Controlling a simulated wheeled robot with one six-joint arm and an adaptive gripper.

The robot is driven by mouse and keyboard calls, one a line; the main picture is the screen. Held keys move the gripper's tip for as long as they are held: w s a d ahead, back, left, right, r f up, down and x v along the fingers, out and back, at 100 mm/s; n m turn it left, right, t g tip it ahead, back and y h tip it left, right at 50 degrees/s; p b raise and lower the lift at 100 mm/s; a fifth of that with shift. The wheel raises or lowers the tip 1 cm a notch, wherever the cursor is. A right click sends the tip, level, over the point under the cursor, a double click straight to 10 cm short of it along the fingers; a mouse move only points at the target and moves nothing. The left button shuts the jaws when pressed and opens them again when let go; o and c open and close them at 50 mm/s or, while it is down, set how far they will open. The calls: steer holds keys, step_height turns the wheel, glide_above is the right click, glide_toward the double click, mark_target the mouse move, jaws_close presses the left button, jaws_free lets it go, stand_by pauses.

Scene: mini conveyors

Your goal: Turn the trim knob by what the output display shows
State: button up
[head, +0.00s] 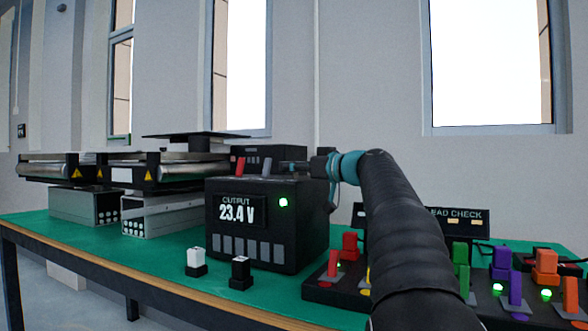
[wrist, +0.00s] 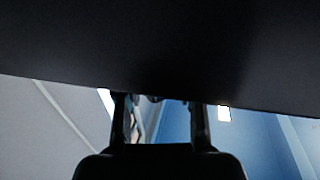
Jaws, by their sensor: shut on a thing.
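The black power supply box (head: 268,225) stands on the green bench. Its output display (head: 237,209) reads 23.4 V, and a green light glows to the right of it. My gripper (head: 297,166) is at the top right of the box, reaching in from the right. In the wrist view my gripper (wrist: 163,100) has its two fingers up against a large dark surface. A small rounded piece of the trim knob (wrist: 153,98) shows between the fingertips, and the gripper is shut on it. Most of the knob is hidden, and its marking cannot be read.
Two mini conveyors (head: 125,172) stand at the left. Green bench top (head: 140,258) is clear at front left.

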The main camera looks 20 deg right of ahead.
steer(key=shift+f+h, duration=0.1)
steer(key=shift+h, duration=0.2)
steer(key=shift+m+t+h+b, duration=0.4)
steer(key=shift+m+h+b, duration=0.4)
steer(key=shift+h+b, duration=0.15)
steer(key=shift+a+m+t+h+b, duration=0.1)
steer(key=shift+m+t+h+b, duration=0.2)
steer(key=shift+m+h+b, duration=0.5)
steer(key=shift+r+m+h+p, duration=0.15)
steer(key=shift+m+h+p, duration=0.25)
steer(key=shift+h, duration=0.6)
steer(key=shift+r+m+h+p, duration=0.1)
steer(key=shift+m+h+p, duration=0.1)
steer(key=shift+m+h, duration=0.6)
steer(key=shift+h, duration=0.55)
steer(key=shift+d+f+m+h+p, duration=0.1)
steer(key=shift+d+m+h+p, duration=0.1)
steer(key=shift+m+h+p, duration=0.1)
steer(key=o, duration=1.2)
steer(key=shift+c, duration=0.2)
